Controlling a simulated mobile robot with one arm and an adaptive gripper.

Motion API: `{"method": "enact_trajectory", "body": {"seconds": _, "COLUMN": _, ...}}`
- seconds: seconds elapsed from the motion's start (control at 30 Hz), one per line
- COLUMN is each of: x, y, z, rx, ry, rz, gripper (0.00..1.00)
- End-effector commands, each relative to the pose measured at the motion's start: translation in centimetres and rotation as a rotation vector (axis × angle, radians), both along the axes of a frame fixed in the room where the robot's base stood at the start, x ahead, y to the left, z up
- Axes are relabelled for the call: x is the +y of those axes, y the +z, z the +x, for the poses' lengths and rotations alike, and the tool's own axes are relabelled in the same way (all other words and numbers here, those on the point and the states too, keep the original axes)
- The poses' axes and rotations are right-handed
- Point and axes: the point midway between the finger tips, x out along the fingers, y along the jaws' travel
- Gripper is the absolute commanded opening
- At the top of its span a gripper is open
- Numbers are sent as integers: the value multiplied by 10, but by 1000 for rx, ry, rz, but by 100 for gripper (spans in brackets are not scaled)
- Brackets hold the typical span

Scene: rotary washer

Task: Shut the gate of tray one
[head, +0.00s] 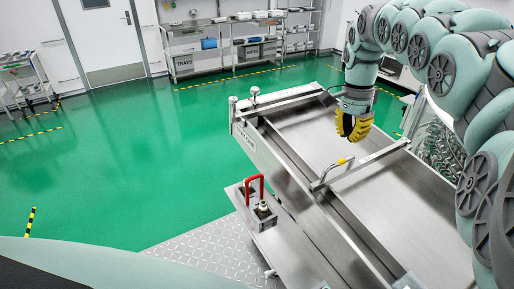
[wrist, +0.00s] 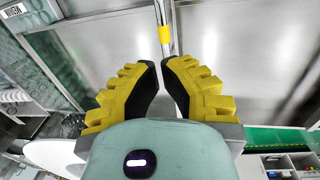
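The washer is a long steel bench unit on the right in the head view. Tray one cannot be told by a label; one broad steel tray (head: 312,128) lies beyond a raised cross bar (head: 368,164). The bar looks like a gate handle and carries a yellow band (head: 346,160); the band also shows in the wrist view (wrist: 164,34). My gripper (head: 352,135) hangs nose-down above the tray, near the bar. In the wrist view my yellow, black-lined fingers (wrist: 160,64) lean together with a narrow gap and nothing between them. The bar lies past the fingertips, seemingly apart.
A second cross bar (head: 288,97) spans the unit's far end. A red handle (head: 254,186) stands on a lower ledge at the front. Another steel tray (head: 425,195) lies nearer me. The green floor (head: 130,165) to the left is clear.

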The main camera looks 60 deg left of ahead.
Motion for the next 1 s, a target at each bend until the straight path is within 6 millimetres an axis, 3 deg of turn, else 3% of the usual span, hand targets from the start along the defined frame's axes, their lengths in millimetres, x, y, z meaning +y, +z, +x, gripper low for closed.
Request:
{"method": "enact_trajectory", "body": {"seconds": 0.27, "x": 7, "y": 42, "z": 0, "rx": -5, "ry": 5, "rz": 10, "gripper": 0}}
{"method": "enact_trajectory", "body": {"seconds": 0.5, "x": 9, "y": 59, "z": -2, "rx": -2, "ry": 9, "rz": 5, "gripper": 0}}
{"method": "enact_trajectory", "body": {"seconds": 0.83, "x": 8, "y": 67, "z": -2, "rx": 0, "ry": 5, "rz": 1, "gripper": 0}}
{"method": "enact_trajectory", "body": {"seconds": 1.0, "x": 13, "y": 60, "z": 7, "rx": -14, "ry": 7, "rz": 37, "gripper": 0}}
